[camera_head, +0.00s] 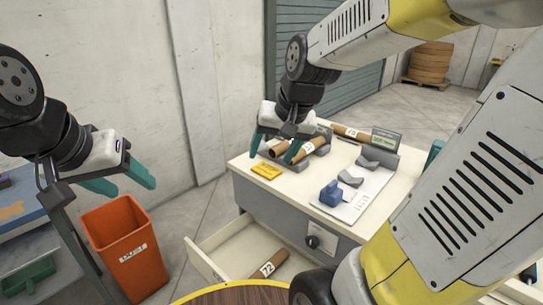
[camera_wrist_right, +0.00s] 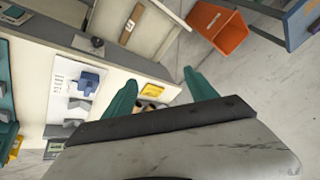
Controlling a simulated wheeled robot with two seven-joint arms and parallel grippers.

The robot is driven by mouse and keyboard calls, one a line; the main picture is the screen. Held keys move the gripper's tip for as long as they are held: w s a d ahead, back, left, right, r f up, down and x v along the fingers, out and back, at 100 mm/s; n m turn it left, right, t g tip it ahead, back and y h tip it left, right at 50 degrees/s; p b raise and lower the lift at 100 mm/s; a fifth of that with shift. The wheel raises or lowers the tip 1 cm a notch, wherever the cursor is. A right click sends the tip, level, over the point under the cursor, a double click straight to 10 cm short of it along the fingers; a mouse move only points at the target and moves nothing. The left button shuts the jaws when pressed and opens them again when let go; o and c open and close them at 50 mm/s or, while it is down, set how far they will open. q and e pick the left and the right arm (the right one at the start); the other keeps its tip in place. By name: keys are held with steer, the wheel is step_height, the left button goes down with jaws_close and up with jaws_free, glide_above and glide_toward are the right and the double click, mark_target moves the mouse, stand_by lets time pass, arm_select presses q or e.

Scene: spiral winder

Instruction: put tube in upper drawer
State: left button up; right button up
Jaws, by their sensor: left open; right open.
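My right gripper (camera_head: 276,147) is open above the left end of the white-topped cabinet (camera_head: 240,165). Brown cardboard tubes (camera_head: 283,148) lie on a dark rest just below and between its fingers; I cannot tell whether they touch. In the right wrist view, tube ends (camera_wrist_right: 149,105) show between the open fingers (camera_wrist_right: 160,92). Another labelled tube (camera_head: 349,132) lies further back. A drawer (camera_head: 215,248) is pulled out, with a tube marked 72 (camera_head: 266,267) inside; it also shows in the wrist view (camera_wrist_right: 131,24). My left gripper (camera_head: 122,180) is open and empty at the left.
An orange bin (camera_head: 125,245) stands on the floor left of the drawer. A small sign (camera_head: 385,139) stands at the back. A blue workbench (camera_head: 25,225) is at far left.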

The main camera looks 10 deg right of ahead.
steer(key=s+r+n+t, duration=0.1)
steer(key=s+r+n, duration=0.1)
steer(key=s, duration=0.7)
steer(key=shift+s+r+n, duration=0.3)
steer(key=shift+s+r, duration=0.1)
steer(key=shift+r, duration=0.15)
arm_select(q)
steer(key=shift+c, duration=0.5)
arm_select(e)
steer(key=shift+a, duration=0.1)
